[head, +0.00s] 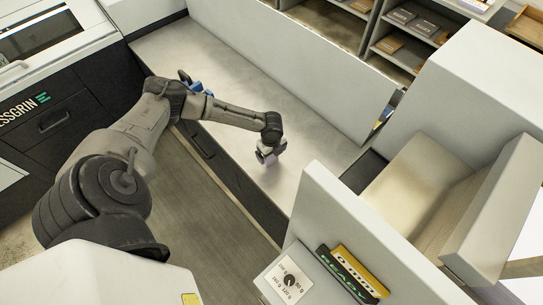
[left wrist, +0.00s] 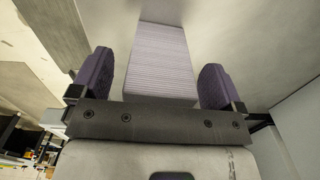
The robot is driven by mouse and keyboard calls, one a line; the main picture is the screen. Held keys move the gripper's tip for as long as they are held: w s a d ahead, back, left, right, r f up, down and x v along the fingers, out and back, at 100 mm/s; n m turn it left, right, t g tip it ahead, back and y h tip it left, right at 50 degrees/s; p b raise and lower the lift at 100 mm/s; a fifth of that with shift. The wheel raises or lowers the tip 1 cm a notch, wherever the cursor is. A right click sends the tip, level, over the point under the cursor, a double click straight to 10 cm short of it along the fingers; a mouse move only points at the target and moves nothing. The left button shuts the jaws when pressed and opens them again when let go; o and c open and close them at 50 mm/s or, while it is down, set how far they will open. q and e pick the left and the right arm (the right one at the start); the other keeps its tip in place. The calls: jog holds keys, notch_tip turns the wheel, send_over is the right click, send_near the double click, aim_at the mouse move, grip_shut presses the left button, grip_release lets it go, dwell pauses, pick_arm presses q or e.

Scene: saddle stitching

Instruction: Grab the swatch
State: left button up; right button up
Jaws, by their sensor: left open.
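A pale lilac block with fine stripes, which appears to be the swatch (left wrist: 160,65), shows in the left wrist view. It lies between the two purple finger pads of my left gripper (left wrist: 157,78), with a gap on each side near its lower end. My left gripper is open. In the head view my left gripper (head: 265,157) is low over the pale worktop (head: 225,95), near its front edge. The swatch cannot be told apart from the finger pads there. My right gripper is not in view.
A long pale panel (head: 290,60) runs along the back of the worktop. A white machine with a slanted tray (head: 415,180) stands to the right, with a dial plate (head: 289,281) at its front. A small blue item (head: 197,87) is behind my arm.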

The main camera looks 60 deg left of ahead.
pick_arm(q)
jog(key=c, duration=1)
